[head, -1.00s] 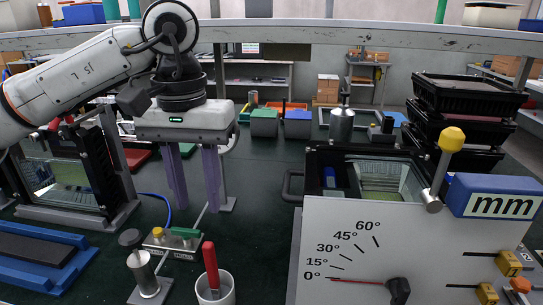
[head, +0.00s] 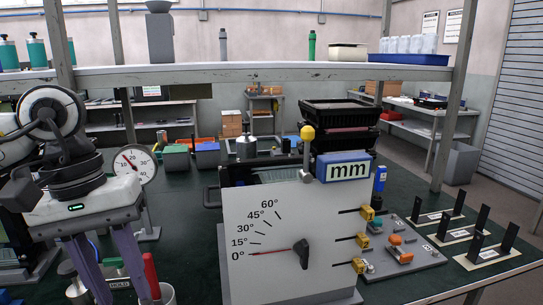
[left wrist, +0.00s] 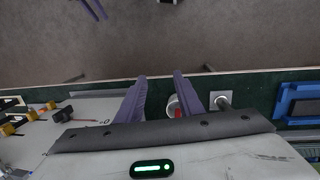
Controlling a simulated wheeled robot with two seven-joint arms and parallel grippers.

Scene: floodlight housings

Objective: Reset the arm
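My left gripper (head: 120,284) hangs at the lower left of the head view, purple fingers pointing down and apart, with nothing between them. In the left wrist view the same gripper (left wrist: 159,76) also shows its two fingers spread and empty, over the table's edge. Beyond the fingers lie the grey floor and, near the right finger, a cup with a red-handled tool (left wrist: 175,108). Two purple fingers, seemingly my right gripper (left wrist: 98,11), show small at the top of the left wrist view, with a gap between them. My right arm is outside the head view.
A round gauge (head: 133,165) is close behind that gripper. Black uprights (head: 476,247) stand at the right. A shelf (head: 270,73) spans above.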

